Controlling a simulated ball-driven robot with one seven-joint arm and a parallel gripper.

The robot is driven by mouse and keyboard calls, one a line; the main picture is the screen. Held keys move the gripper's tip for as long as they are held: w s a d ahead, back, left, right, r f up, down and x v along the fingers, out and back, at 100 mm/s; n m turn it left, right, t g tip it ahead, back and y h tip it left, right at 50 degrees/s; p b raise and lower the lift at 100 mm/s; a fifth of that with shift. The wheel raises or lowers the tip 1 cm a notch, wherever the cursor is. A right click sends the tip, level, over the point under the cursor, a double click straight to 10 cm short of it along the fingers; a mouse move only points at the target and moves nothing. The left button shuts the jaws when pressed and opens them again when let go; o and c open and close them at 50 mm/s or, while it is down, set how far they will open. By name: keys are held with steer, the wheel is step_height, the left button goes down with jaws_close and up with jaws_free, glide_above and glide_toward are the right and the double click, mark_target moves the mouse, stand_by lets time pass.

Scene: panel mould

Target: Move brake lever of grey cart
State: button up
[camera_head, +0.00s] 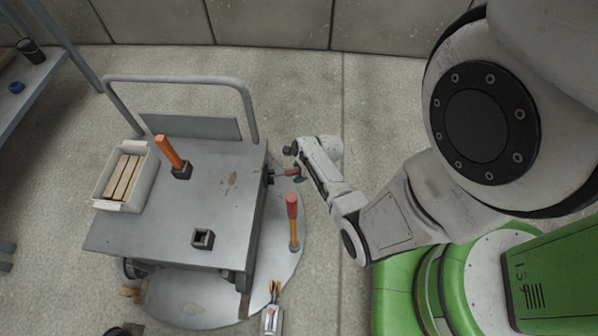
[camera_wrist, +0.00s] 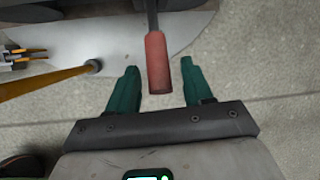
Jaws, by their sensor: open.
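The grey cart (camera_head: 215,200) stands left of my arm, with a tubular push handle at its back. The brake lever (camera_head: 286,172) sticks out from the cart's right side and ends in a red grip. In the wrist view, the red grip of the brake lever (camera_wrist: 157,62) hangs on a dark rod. My gripper (camera_head: 299,173) is at the outer end of the lever. Its teal fingers stand apart in the wrist view (camera_wrist: 164,78), one on each side of the grip's end. Gaps show on both sides, so the fingers look clear of the grip.
On the cart are an orange-handled lever (camera_head: 170,154), an empty square socket (camera_head: 203,238) and a crate (camera_head: 141,200) of wooden pieces. A red-topped yellow stick (camera_head: 293,220) stands on the pale floor plate (camera_head: 190,302). A shelf (camera_head: 30,85) is at left.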

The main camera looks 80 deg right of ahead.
jaws_close()
stand_by(0.4)
